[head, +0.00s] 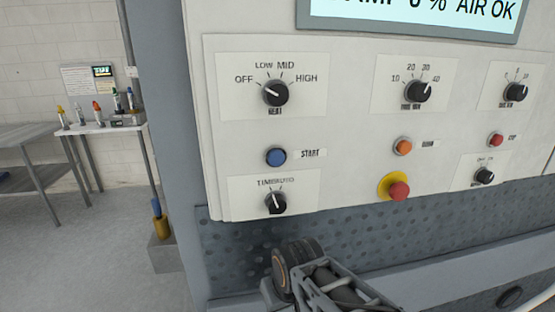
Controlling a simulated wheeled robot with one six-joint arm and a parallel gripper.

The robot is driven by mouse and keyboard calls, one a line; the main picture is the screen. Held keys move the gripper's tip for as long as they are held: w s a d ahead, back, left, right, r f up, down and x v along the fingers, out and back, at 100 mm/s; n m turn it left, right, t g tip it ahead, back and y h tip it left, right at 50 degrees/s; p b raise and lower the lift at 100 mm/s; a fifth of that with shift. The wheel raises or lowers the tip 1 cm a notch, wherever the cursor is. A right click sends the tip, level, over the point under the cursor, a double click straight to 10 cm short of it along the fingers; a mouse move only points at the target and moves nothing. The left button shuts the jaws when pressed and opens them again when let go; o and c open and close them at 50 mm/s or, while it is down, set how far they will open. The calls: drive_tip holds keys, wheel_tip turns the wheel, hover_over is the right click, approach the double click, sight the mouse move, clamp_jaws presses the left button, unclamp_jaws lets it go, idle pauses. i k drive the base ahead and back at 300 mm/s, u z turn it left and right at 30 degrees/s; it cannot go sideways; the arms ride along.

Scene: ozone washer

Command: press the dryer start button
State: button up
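The start button is a round blue button (276,157) on the left of the white control panel (345,150), with a START label (311,153) to its right. It is fully visible and nothing touches it. My gripper (298,262) shows at the bottom middle, in front of and below the panel, apart from the button. Its fingers cannot be made out, so I cannot tell whether it is open or shut.
Black knobs sit above (275,94) and below (275,203) the blue button. An orange button (402,146), a red button (496,139) and a red emergency stop (399,191) are to the right. A grey textured surface (240,250) lies under the panel. Open floor is at left.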

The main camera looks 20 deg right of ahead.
sight(276, 158)
drive_tip(key=u, duration=1.3)
drive_tip(key=k, duration=1.25)
drive_tip(key=u, duration=0.35)
